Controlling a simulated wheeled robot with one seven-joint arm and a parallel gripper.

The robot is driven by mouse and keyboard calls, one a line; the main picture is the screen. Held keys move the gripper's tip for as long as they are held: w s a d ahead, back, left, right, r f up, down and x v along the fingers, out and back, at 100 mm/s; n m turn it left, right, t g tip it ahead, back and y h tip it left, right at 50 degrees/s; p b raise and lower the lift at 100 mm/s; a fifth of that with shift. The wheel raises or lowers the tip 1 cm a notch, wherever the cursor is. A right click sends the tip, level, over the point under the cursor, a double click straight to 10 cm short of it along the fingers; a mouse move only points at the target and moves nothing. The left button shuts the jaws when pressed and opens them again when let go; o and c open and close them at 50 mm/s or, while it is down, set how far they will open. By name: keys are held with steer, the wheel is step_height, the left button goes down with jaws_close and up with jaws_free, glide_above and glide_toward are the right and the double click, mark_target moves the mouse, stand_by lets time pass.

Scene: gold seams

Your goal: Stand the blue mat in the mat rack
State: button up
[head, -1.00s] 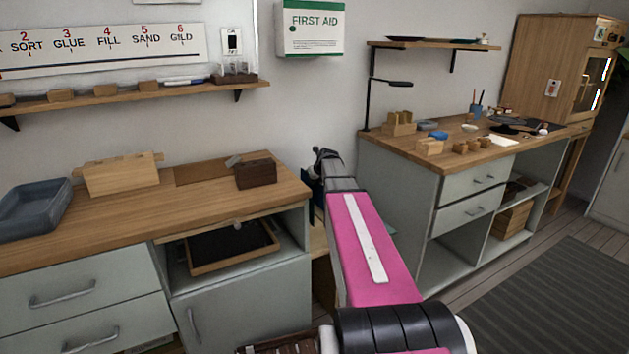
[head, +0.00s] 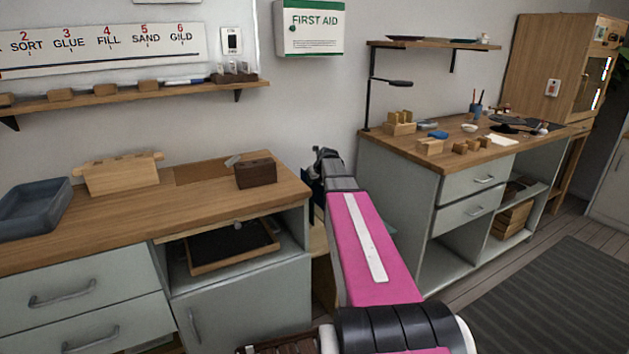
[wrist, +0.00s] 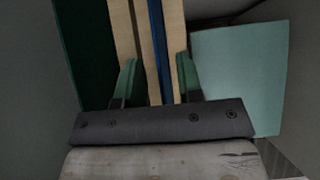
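In the wrist view my gripper (wrist: 157,80) points down with its two green-padded fingers apart. Between the fingers run pale wooden slats of what looks like the mat rack (wrist: 173,40), with the thin edge of the blue mat (wrist: 159,45) between them. The fingers are well wider apart than the blue edge, and I see no finger pressed on it. How deep the mat sits is hidden. In the head view my arm reaches into the gap between the two benches, and my fingertips are hidden there.
A dark green sheet (wrist: 85,50) stands left of the fingers and a pale green panel (wrist: 240,75) right. The left bench (head: 110,210) and right bench (head: 400,155) flank the arm closely. A dark wooden block (head: 256,174) lies near the left bench's edge.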

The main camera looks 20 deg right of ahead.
steer(key=shift+v, duration=4.5)
steer(key=shift+r, duration=0.1)
step_height(320, 180, up, 6)
steer(key=shift+f, duration=0.1)
steer(key=shift+d, duration=0.1)
